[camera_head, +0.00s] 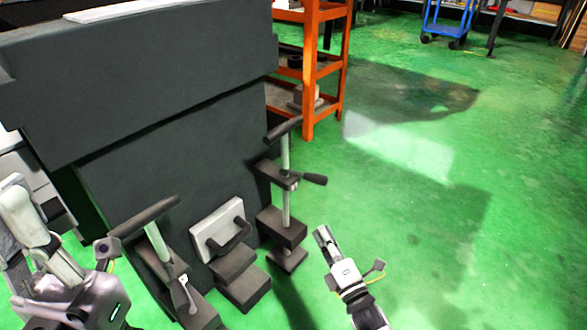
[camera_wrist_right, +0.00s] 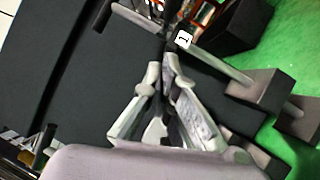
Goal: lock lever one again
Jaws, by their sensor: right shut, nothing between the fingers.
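The stand nearest my right gripper has a T-handle (camera_head: 283,129), a grey post and a clamp block (camera_head: 276,176). A dark lever, lever one (camera_head: 315,179), sticks out to the right from the block. In the right wrist view a white label reading "1" (camera_wrist_right: 184,39) shows on this stand, just beyond the fingertips. My right gripper (camera_head: 322,237) is shut and empty, below and right of the lever, apart from it in the head view. It also shows in the right wrist view (camera_wrist_right: 162,68).
A second similar stand (camera_head: 160,245) with its own lever (camera_head: 183,295) stands at left. Between them is a grey panel with a dark handle (camera_head: 222,232). The dark machine body (camera_head: 160,130) rises behind. An orange shelf (camera_head: 310,70) stands beyond. Green floor at right is clear.

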